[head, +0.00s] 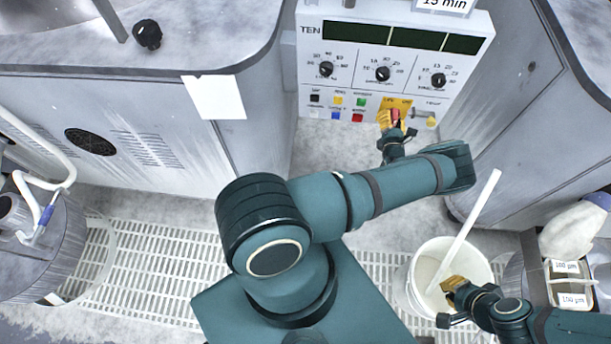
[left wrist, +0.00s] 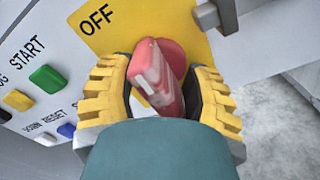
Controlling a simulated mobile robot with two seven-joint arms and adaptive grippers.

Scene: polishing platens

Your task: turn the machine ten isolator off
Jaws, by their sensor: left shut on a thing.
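The machine ten control panel (head: 345,97) has "TEN" printed at its upper left. Its red isolator handle (head: 396,115) sits on a yellow plate (head: 402,102) at the panel's lower right. My left gripper (head: 390,118) is shut on the handle. In the left wrist view, the red handle (left wrist: 158,75) stands between the ridged yellow fingers, and "OFF" is printed on the yellow plate (left wrist: 110,40) to its upper left. The gripper hides the lower plate and any other marking there. My right gripper (head: 452,287) is at the white bucket, far from the panel; its finger gap is unclear.
Left of the isolator are coloured push buttons (head: 358,117), and above them several black dials (head: 383,73). A grey lever (left wrist: 215,14) is close beside the plate. A white bucket (head: 404,292) with a white stick (head: 470,220) stands on the floor grating (head: 165,250).

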